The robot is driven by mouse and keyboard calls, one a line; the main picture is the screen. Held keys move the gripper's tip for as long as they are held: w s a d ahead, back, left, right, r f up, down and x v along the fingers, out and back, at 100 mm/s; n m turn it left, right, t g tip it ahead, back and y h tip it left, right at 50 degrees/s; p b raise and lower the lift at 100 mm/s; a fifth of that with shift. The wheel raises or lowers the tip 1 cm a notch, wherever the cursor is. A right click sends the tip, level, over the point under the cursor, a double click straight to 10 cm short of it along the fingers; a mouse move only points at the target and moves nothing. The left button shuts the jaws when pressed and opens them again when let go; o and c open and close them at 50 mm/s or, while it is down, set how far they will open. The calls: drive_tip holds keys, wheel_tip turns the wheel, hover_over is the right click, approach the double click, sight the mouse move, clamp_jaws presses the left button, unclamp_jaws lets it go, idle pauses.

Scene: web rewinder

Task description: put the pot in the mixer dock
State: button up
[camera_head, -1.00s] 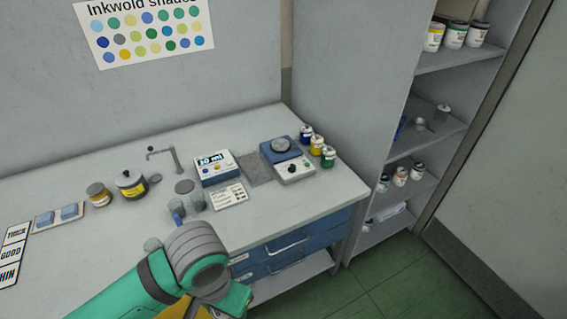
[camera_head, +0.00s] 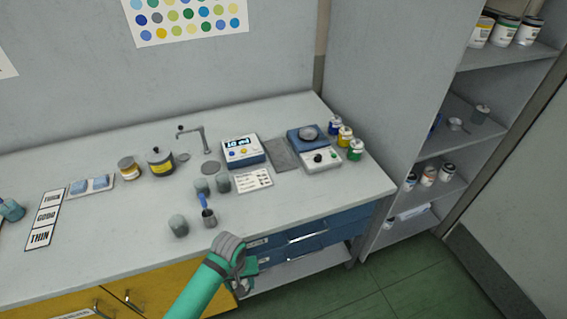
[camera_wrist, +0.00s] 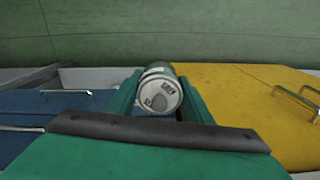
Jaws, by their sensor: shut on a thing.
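My gripper (camera_wrist: 160,100) is shut on a small pot (camera_wrist: 160,92) with a pale, marked end facing the wrist camera. In the head view my gripper (camera_head: 243,278) is low, in front of the counter's front edge, and the held pot cannot be made out there. A blue device with a round grey plate and a knob panel (camera_head: 319,161) stands at the right of the counter. It looks like the mixer, but I cannot tell which part is the dock. My gripper is in front of it and to its left, well apart.
Small blue, yellow and green pots (camera_head: 345,137) stand right of the device. A display unit (camera_head: 243,151), a grey pad (camera_head: 282,154), a card (camera_head: 254,181) and several grey cups (camera_head: 178,226) are on the counter (camera_head: 330,194). A shelf unit (camera_head: 461,110) stands at the right.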

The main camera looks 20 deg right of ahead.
drive_tip(key=shift+n, duration=0.8)
drive_tip(key=f, duration=0.2)
drive_tip(key=w+f, duration=0.2)
drive_tip(key=f, duration=0.1)
drive_tip(key=shift+w+a+f, duration=0.15)
drive_tip(key=shift+a+f, duration=0.05)
drive_tip(key=shift+f, duration=0.1)
drive_tip(key=shift+w+d, duration=0.15)
drive_tip(key=shift+w+d+r, duration=0.15)
drive_tip(key=shift+w+d, duration=0.05)
